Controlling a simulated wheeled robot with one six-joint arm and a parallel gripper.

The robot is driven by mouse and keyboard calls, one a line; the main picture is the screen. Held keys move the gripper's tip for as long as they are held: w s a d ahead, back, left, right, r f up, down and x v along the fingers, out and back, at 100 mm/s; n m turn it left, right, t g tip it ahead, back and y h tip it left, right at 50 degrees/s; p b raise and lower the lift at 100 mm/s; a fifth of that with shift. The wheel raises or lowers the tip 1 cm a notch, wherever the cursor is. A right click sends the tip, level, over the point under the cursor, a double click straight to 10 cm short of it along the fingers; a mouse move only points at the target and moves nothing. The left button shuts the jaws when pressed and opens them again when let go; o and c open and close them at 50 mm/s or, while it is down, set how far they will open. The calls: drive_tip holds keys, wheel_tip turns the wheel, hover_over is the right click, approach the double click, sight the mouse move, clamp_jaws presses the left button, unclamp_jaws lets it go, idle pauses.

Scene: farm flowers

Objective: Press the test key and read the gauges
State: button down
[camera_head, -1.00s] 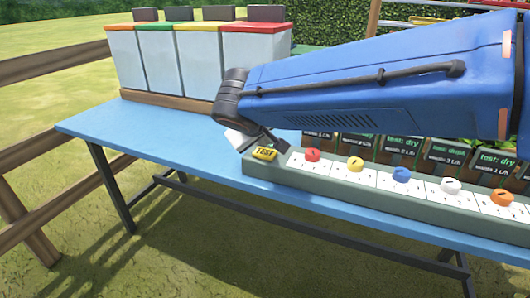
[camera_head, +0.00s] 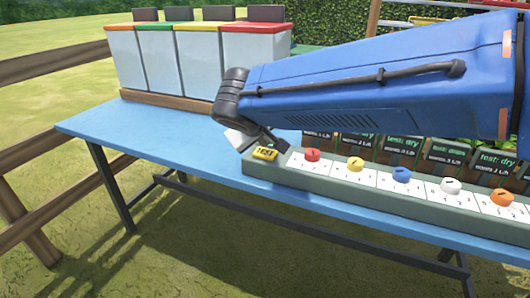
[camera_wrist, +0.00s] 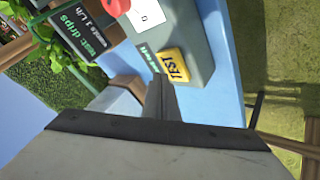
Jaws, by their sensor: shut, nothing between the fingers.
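The yellow TEST key (camera_head: 265,153) sits at the left end of a long grey-green panel (camera_head: 345,193) on the blue table. It also shows in the wrist view (camera_wrist: 172,64). My gripper (camera_head: 272,142) is shut and empty, its tips just behind and above the key in the head view; I cannot tell whether they touch it. In the wrist view the closed fingers (camera_wrist: 162,98) point at the key's near side. Dark gauge displays stand behind the panel. One (camera_head: 402,151) reads "test: dry", as does the rightmost (camera_head: 495,164). The wrist view shows one (camera_wrist: 85,32) reading "test: drips". My arm covers others.
Coloured knobs line the panel: red (camera_head: 312,155), yellow (camera_head: 355,164), blue (camera_head: 401,174), white (camera_head: 450,186) and orange (camera_head: 502,198). White bins with coloured rims (camera_head: 200,60) stand at the back left. The blue table (camera_head: 150,135) is clear at left. A wooden fence (camera_head: 60,145) stands beyond.

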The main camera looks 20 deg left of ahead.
sight(264, 154)
drive_tip(key=shift+f, duration=0.15)
idle(0.7)
drive_tip(key=shift+f, duration=0.3)
drive_tip(key=shift+f, duration=0.45)
idle(0.8)
drive_tip(key=shift+r, duration=0.9)
drive_tip(key=shift+r, duration=0.15)
drive_tip(key=shift+r, duration=2.35)
